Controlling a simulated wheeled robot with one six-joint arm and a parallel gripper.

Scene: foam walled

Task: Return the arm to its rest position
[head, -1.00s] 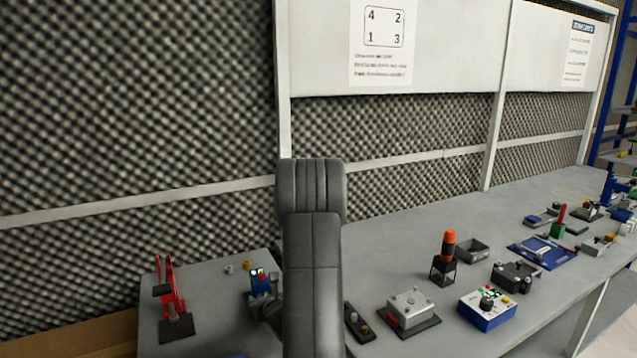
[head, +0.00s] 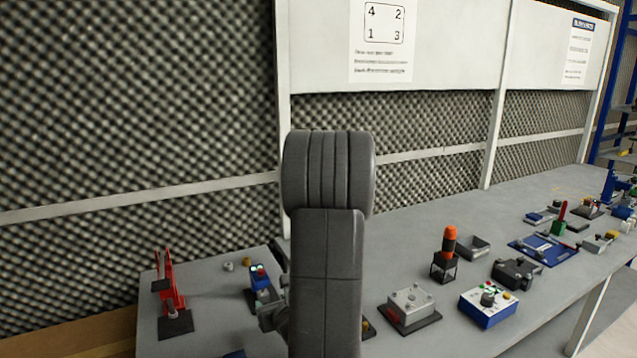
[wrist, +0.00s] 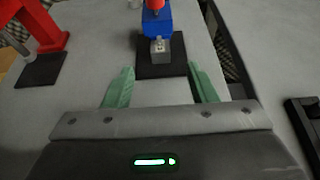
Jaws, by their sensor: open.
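My gripper (wrist: 161,88) shows in the wrist view with its two green fingers spread apart and nothing between them. Just beyond the fingertips stands a blue device with a grey block and a red top (wrist: 157,28) on a dark base plate. The same blue device (head: 260,280) shows in the head view on the left part of the bench. My dark grey arm rises upright in the middle of the head view and hides part of the bench. In the head view the gripper itself is mostly hidden behind the arm.
A red stand (head: 170,290) is left of the blue device. Right of my arm are a grey box (head: 409,304), an orange-topped cylinder in a black holder (head: 447,250) and a blue control box (head: 488,303). A foam wall (head: 140,110) stands behind the bench.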

